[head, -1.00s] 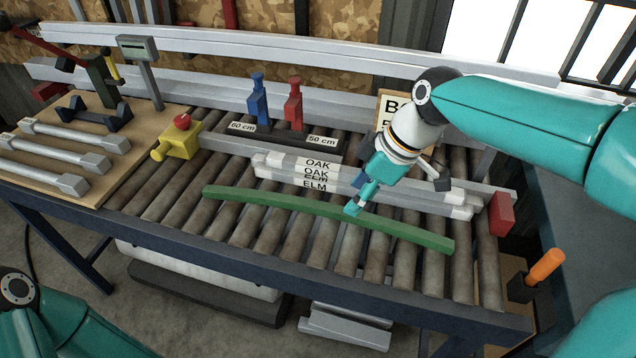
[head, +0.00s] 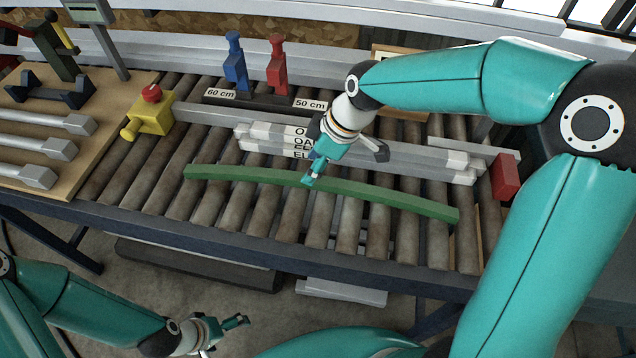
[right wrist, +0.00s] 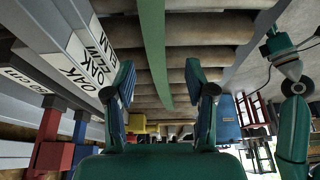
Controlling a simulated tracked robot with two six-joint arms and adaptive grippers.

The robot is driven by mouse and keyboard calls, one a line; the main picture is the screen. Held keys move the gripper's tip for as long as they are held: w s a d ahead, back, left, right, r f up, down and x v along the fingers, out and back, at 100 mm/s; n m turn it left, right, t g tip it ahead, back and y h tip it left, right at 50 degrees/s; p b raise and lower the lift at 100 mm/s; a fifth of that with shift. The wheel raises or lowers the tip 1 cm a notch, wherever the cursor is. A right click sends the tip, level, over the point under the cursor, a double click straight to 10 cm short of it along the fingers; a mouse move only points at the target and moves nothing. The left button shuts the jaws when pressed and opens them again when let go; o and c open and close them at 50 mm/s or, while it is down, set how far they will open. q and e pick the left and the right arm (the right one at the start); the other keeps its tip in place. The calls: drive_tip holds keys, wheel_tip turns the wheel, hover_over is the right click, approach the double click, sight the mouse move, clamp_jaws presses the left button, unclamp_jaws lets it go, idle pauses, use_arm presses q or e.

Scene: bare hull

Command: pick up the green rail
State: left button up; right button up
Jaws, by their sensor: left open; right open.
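The green rail (head: 395,200) is long and slightly bowed, lying across the rollers along the front of the conveyor. My right gripper (head: 310,178) is at the rail near its middle. In the right wrist view the rail (right wrist: 152,45) runs between the two open fingers of my right gripper (right wrist: 160,80), with a gap on each side. My left gripper (head: 240,322) is open and empty, low in front of the conveyor, well away from the rail.
White boards (head: 420,165) marked OAK and ELM lie stacked just behind the rail. A yellow block with a red button (head: 152,112) stands at left, and a red block (head: 505,177) at right. Blue (head: 235,65) and red (head: 277,65) clamps stand behind. Rollers in front are clear.

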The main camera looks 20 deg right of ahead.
sight(317, 186)
drive_tip(key=shift+a+p+x, duration=0.15)
drive_tip(key=shift+p+x, duration=0.1)
drive_tip(key=shift+x, duration=1.3)
drive_tip(key=shift+a+p+x, duration=0.1)
drive_tip(key=shift+p+x, duration=0.1)
drive_tip(key=shift+x, duration=1.3)
drive_tip(key=shift+r, duration=0.1)
clamp_jaws()
